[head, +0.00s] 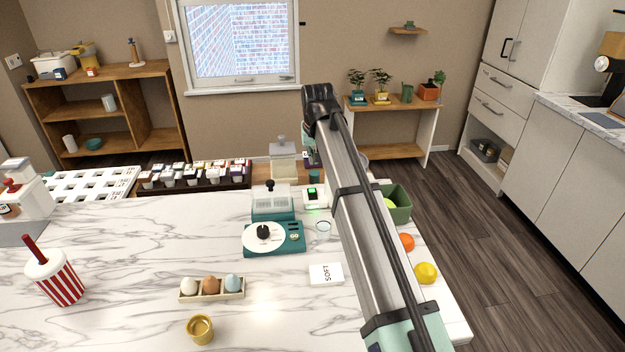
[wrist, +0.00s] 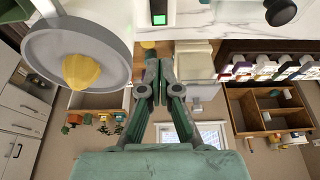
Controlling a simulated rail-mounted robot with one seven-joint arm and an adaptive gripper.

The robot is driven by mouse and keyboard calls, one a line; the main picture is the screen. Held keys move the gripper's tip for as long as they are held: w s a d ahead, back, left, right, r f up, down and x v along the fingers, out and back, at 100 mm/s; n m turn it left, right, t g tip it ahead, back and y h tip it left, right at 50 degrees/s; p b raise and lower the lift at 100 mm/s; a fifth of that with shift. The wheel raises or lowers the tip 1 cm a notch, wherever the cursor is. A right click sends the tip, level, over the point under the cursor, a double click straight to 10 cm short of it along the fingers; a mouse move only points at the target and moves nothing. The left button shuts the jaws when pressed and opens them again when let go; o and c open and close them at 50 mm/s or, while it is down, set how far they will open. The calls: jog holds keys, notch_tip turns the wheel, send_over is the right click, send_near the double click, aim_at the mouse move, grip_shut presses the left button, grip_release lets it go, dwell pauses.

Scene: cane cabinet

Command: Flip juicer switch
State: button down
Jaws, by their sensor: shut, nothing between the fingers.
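In the wrist view, a round grey dish with a yellow top piece (wrist: 80,70) fills the upper left; it looks like the upper part of the juicer. A white body (wrist: 118,14) shows beside it. A small dark part (wrist: 158,12) stands against white nearby; I cannot tell if it is the switch. My gripper (wrist: 159,68) is shut and empty, to the right of the dish in that view. In the head view my arm hides most of the juicer area, and the gripper is largely hidden behind the arm.
A white device with a green light (head: 312,193) stands near the arm; its light also shows in the wrist view (wrist: 147,44). A teal turntable device (head: 275,238), a clear lidded container (head: 284,163), a green bin (head: 399,210), and an orange (head: 407,242) are nearby.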

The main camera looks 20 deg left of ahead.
aim_at(312, 190)
jog(key=p+x, duration=0.3)
jog(key=x, duration=0.9)
jog(key=shift+s+d+f, duration=0.1)
jog(key=shift+s+f, duration=0.05)
jog(key=shift+f, duration=0.15)
jog(key=shift+f+p, duration=0.35)
jog(key=shift+f, duration=0.35)
